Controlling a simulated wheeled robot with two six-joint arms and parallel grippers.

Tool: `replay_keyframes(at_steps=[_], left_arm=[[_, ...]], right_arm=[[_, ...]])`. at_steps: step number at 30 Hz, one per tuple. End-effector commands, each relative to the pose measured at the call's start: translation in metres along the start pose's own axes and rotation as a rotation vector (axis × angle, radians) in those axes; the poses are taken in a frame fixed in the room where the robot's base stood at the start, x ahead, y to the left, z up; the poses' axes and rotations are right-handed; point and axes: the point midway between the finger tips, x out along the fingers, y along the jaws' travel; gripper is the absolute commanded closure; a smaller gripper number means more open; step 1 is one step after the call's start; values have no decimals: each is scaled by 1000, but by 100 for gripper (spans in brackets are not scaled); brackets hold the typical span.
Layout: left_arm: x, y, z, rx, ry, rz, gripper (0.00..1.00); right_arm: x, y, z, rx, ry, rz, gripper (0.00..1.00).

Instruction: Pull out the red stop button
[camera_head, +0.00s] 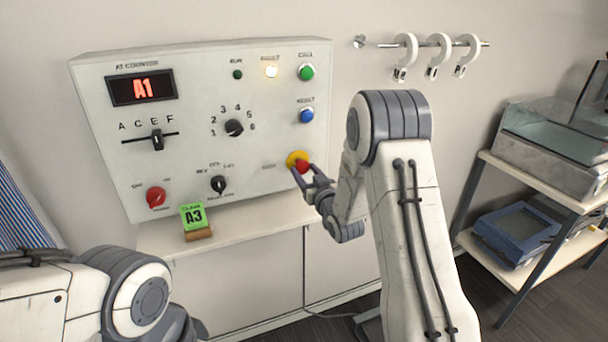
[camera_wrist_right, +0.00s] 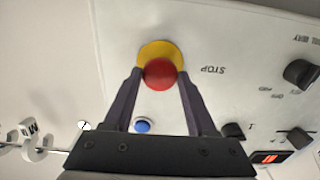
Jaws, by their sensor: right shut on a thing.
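The red stop button (camera_head: 302,167) sits on a yellow collar (camera_head: 293,157) at the lower right of the white control panel (camera_head: 262,105). My right gripper (camera_head: 308,173) is at the button, its fingers on either side of the red cap. In the right wrist view the red stop button (camera_wrist_right: 160,73) lies between the two dark fingertips of the gripper (camera_wrist_right: 160,80), with the yellow collar (camera_wrist_right: 158,46) behind it and the word STOP beside it. The gripper is shut on the red cap. My left arm shows at the lower left; its gripper is out of view.
A rail with hooks (camera_head: 438,42) and a shelf unit (camera_head: 540,215) are at right.

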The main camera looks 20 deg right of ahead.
Motion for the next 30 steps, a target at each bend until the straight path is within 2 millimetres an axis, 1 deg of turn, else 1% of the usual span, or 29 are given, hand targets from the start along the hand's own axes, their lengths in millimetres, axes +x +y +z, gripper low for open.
replay_keyframes(at_steps=[4,5,6,7,15,19,23,30], left_arm=[[-1,0,0,0,1,0,50],[-1,0,0,0,1,0,50],[-1,0,0,0,1,0,50],[-1,0,0,0,1,0,50],[-1,0,0,0,1,0,50],[2,0,0,0,1,0,50],[9,-1,0,0,1,0,50],[22,-2,1,0,1,0,50]], right_arm=[[-2,-1,2,2,-9,-3,100],[-2,-1,2,2,-9,-3,32],[-2,-1,2,2,-9,-3,16],[-2,-1,2,2,-9,-3,15],[-2,-1,2,1,-7,-2,15],[-8,0,2,1,-7,-1,15],[-28,-1,4,1,-7,-1,15],[-76,0,4,0,-8,0,15]])
